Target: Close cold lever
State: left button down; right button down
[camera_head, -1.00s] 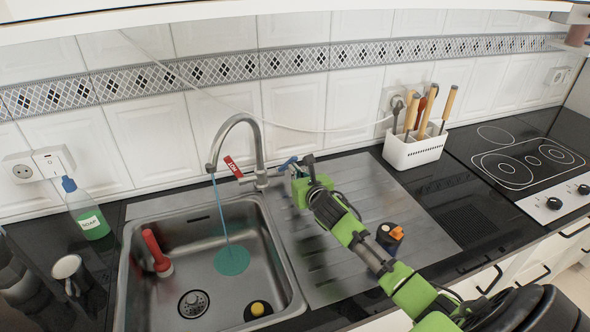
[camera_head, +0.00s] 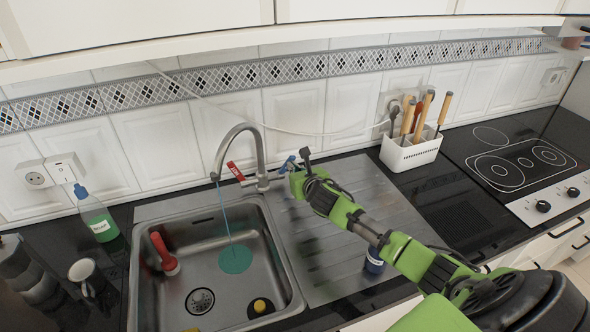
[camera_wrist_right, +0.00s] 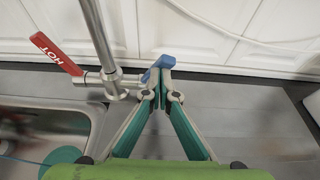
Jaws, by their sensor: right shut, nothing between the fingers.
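The blue cold lever (camera_head: 287,165) sticks out on the right side of the steel faucet (camera_head: 263,178). It also shows in the right wrist view (camera_wrist_right: 158,67), just beyond the fingertips. My right gripper (camera_head: 299,168) is shut and empty, close beside the lever. In the wrist view its tips (camera_wrist_right: 162,92) meet just below the blue part; whether they touch it I cannot tell. The red lever marked HOT (camera_wrist_right: 56,53) points up and left on the faucet's other side. A thin bluish stream (camera_head: 226,212) falls from the spout into the sink. My left gripper is out of view.
The steel sink (camera_head: 290,283) holds a red-handled tool (camera_head: 163,252) and a teal disc (camera_head: 235,259). A soap bottle (camera_head: 98,220) and mug (camera_head: 84,275) stand left. A white utensil holder (camera_head: 411,154) stands right, before the hob (camera_head: 521,164). A small dark jar (camera_head: 374,262) is partly behind my arm.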

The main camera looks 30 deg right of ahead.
aim_at(291, 157)
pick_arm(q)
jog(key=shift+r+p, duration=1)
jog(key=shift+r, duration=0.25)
pick_arm(e)
jog(key=shift+w+d+r, duration=0.15)
jog(key=shift+w+r, duration=0.3)
jog(key=shift+w, duration=0.25)
jog(key=shift+w+d+r, duration=0.15)
jog(key=shift+w+r, duration=0.3)
jog(key=shift+w, duration=0.25)
jog(key=shift+r, duration=0.1)
